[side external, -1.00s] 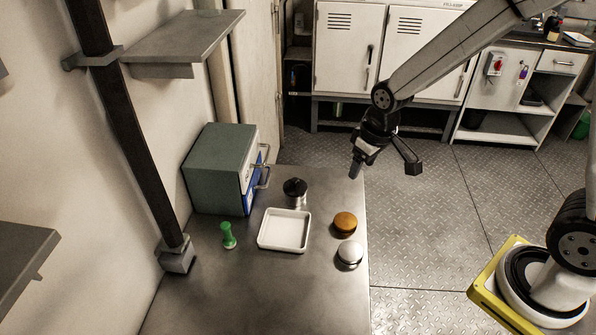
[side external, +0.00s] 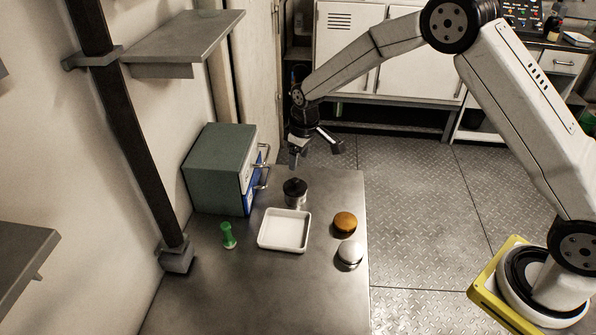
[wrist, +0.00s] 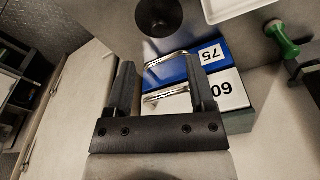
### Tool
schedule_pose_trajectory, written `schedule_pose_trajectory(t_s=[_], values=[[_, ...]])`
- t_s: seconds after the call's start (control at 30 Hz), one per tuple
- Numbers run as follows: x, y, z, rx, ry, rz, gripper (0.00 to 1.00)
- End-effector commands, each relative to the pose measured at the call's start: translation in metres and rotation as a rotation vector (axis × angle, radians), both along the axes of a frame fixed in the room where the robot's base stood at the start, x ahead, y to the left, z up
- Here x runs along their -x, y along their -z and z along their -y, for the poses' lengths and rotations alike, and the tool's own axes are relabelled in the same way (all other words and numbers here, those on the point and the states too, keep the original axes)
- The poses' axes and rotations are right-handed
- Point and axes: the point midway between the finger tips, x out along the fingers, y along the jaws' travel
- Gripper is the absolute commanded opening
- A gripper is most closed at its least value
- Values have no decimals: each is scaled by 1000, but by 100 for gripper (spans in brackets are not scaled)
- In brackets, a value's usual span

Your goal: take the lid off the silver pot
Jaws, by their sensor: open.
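The silver pot (side external: 296,201) stands upright on the metal table, behind the white tray. Its dark lid (side external: 295,186) with a black knob sits on top. In the wrist view the dark lid (wrist: 159,16) shows at the top, beyond my fingertips. My gripper (side external: 294,163) is open and empty, above the pot and a little behind it, not touching it. In the wrist view my gripper (wrist: 163,72) shows its two fingers spread apart, with the drawer handles visible between them.
A grey-green drawer box (side external: 215,170) with metal handles stands left of the pot. A white tray (side external: 284,248), a green object (side external: 228,236), an orange-topped item (side external: 344,222) and a white-topped item (side external: 350,253) are on the table. The table front is clear.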

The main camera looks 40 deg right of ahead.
Motion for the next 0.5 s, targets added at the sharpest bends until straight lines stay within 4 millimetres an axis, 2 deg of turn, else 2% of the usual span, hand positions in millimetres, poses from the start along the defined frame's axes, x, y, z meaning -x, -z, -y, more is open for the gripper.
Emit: schedule_pose_trajectory(t_s=[0.17, 0.5], values=[[0, 3, 0, 0, 0, 0, 70], [-3, 25, -1, 0, 0, 0, 70]])
